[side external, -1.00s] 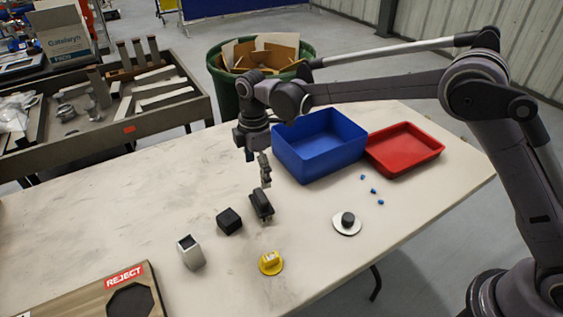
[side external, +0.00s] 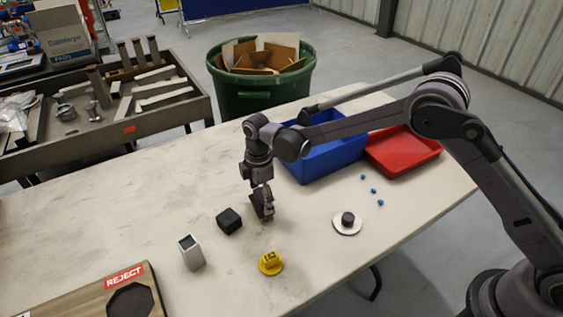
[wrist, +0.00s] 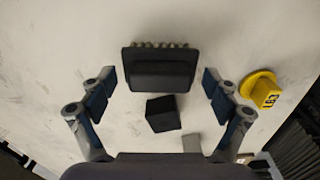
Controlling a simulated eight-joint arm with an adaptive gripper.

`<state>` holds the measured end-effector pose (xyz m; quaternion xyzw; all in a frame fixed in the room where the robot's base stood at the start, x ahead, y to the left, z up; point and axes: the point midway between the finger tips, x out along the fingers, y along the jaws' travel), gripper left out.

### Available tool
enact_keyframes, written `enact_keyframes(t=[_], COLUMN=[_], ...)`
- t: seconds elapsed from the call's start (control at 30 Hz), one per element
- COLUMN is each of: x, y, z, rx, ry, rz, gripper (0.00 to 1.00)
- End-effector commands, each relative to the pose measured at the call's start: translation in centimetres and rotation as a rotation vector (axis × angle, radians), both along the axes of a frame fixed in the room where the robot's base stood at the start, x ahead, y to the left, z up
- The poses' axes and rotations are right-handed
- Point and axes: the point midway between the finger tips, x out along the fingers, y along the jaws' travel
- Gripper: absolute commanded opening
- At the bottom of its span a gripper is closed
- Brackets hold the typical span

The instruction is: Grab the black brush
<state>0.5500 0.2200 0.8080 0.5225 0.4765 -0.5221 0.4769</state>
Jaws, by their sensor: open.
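The black brush (wrist: 160,68) lies on the table with its row of pale bristles facing the top of the wrist view. My gripper (wrist: 158,88) is open, with one blue-padded finger to the left of the brush and one to the right. Gaps show between the brush and both fingers, so neither appears to touch it. In the side external view my gripper (side external: 263,207) is low over the brush and hides most of it.
A black cube (side external: 229,221) sits just left of the gripper, with a grey-white box (side external: 191,252) beyond. A yellow knob piece (side external: 271,263) and a white disc with a black knob (side external: 347,228) lie nearby. Blue (side external: 330,160) and red (side external: 405,155) bins stand behind.

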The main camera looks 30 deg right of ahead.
Motion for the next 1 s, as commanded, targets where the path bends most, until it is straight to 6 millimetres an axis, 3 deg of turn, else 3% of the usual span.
enact_keyframes(t=[0.17, 0.37, 0.73, 1.0], x=[0.0, 0.0, 0.0, 0.0], y=[0.0, 0.0, 0.0, 0.0], z=[0.0, 0.0, 0.5, 4.8], rx=[0.000, 0.000, 0.000, 0.000], ry=[0.000, 0.000, 0.000, 0.001], rz=[0.000, 0.000, 0.000, 0.000], gripper=[0.86, 0.29, 0.29, 0.29])
